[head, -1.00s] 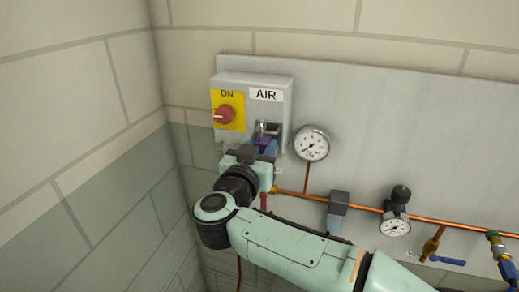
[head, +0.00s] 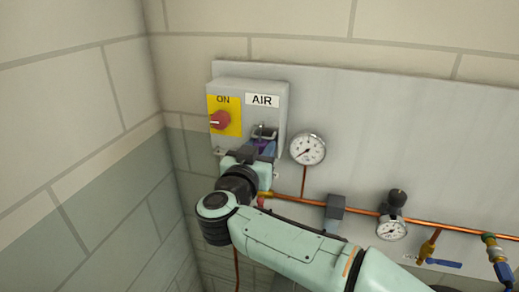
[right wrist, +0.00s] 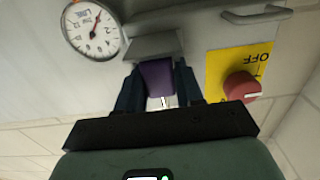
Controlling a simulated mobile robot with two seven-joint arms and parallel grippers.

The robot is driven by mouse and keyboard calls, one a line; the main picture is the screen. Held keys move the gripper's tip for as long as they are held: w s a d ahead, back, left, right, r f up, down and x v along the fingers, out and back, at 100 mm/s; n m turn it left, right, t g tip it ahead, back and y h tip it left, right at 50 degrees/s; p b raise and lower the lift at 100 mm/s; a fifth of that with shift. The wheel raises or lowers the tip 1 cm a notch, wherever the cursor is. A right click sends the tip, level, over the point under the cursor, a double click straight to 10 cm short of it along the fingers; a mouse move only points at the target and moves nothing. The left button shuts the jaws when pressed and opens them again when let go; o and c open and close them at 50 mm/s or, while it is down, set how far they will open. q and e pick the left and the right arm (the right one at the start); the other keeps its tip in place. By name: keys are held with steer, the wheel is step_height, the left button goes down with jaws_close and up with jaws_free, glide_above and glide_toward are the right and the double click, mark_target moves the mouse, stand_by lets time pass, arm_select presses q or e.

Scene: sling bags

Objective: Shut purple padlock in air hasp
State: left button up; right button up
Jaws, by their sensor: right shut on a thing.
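The purple padlock (right wrist: 157,78) is between the fingers of my right gripper (right wrist: 157,88), which is shut on it. In the head view the padlock (head: 263,146) is mostly hidden by my right gripper (head: 258,151). It sits at the hasp (head: 265,132) on the front of the AIR switch box (head: 278,116), below the label. The hasp (right wrist: 152,46) looks like a grey piece beyond the padlock in the right wrist view. I cannot tell whether the shackle is through the hasp or closed. My left gripper is not in view.
The box carries a red knob (head: 219,120) on a yellow plate. A gauge (head: 307,149) is close to the right of my gripper. A copper pipe (head: 300,197) with a second gauge (head: 391,229) and valves runs below. A block wall (head: 70,120) stands at the left.

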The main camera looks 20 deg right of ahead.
steer(key=shift+f, duration=0.15)
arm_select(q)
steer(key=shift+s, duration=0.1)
arm_select(e)
steer(key=o, duration=1.8)
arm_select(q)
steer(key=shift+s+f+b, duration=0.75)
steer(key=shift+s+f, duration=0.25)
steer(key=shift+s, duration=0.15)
arm_select(e)
steer(key=shift+v, duration=3.55)
